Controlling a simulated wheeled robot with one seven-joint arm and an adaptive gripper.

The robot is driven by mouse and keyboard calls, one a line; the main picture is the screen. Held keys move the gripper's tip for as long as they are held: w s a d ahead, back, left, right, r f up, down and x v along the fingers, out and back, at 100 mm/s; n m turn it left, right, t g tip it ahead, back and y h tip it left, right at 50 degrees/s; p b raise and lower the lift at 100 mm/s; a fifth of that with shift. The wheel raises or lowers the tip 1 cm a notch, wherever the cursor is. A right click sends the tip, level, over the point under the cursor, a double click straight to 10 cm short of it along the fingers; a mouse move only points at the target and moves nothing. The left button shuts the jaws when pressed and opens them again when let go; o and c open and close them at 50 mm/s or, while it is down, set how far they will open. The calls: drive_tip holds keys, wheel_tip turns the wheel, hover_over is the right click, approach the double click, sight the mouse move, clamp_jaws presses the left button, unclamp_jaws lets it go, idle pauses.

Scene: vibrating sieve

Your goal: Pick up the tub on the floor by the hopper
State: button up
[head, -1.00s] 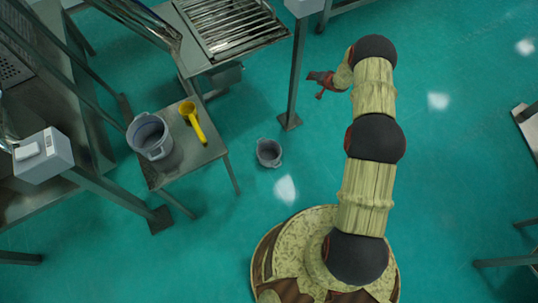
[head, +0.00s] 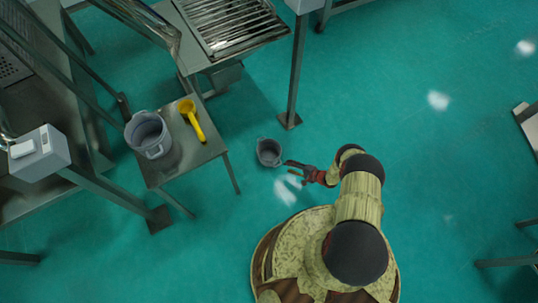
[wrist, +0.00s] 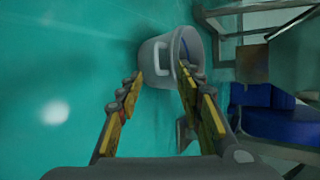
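The small grey tub (head: 269,152) stands on the green floor, right of the low metal table. It has side handles and looks empty. My gripper (head: 289,170) is just to the right of the tub in the head view, with its fingers spread and nothing between them. In the wrist view the tub (wrist: 160,60) lies ahead of the open fingers (wrist: 160,80), its rim turned to the right.
The low metal table (head: 214,149) holds a larger grey bucket (head: 148,136) and a yellow scoop (head: 191,118). A metal post with a foot plate (head: 290,120) stands behind the tub. A slatted sieve deck (head: 232,27) is at the top.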

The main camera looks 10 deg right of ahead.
drive_tip(key=b+x, duration=0.2)
drive_tip(key=x, duration=0.5)
drive_tip(key=shift+a+f, duration=0.15)
drive_tip(key=shift+f, duration=0.1)
drive_tip(key=c, duration=0.9)
clamp_jaws()
drive_tip(key=shift+s+f, duration=0.1)
